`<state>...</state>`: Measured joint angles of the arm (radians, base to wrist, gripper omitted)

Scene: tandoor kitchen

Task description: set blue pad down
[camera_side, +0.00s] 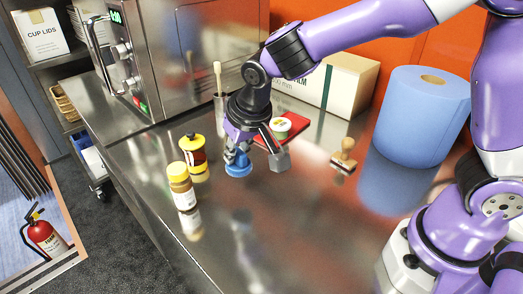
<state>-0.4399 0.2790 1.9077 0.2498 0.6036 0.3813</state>
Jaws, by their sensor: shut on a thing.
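The blue pad (238,168) is a small round blue piece low over the steel counter, under the left side of my gripper (257,157). My gripper points down and is shut on the blue pad. Its right grey finger shows beside the pad, and the left finger is partly lost against the blue. I cannot tell whether the pad's underside touches the counter.
A red board (299,124) with a small round tub (280,126) lies just behind my gripper. A wooden-handled stamp (344,157) and large blue roll (420,115) stand right. The front counter is clear.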

